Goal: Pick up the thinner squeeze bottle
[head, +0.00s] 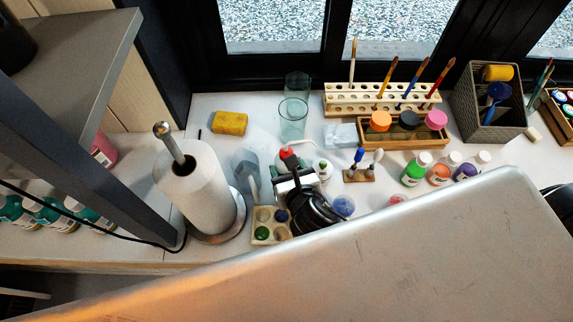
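A small bottle with a red cap (287,153) stands near the middle of the white worktop in the head view. Its body is mostly hidden behind my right gripper. I take it to be the thinner squeeze bottle, but its label does not show. My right gripper (294,180), with its black wrist, is right at the bottle on the near side. Its fingertips overlap the bottle in the picture, and I cannot tell whether they touch it or how far they are closed. My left gripper is not in view.
A paper towel roll (205,190) stands left, and a paint palette (262,226) lies close by. A small white bottle (322,170) is just right of my gripper. Behind are a glass (293,120), a yellow sponge (230,123) and a brush rack (345,98). Paint jars (415,170) stand right.

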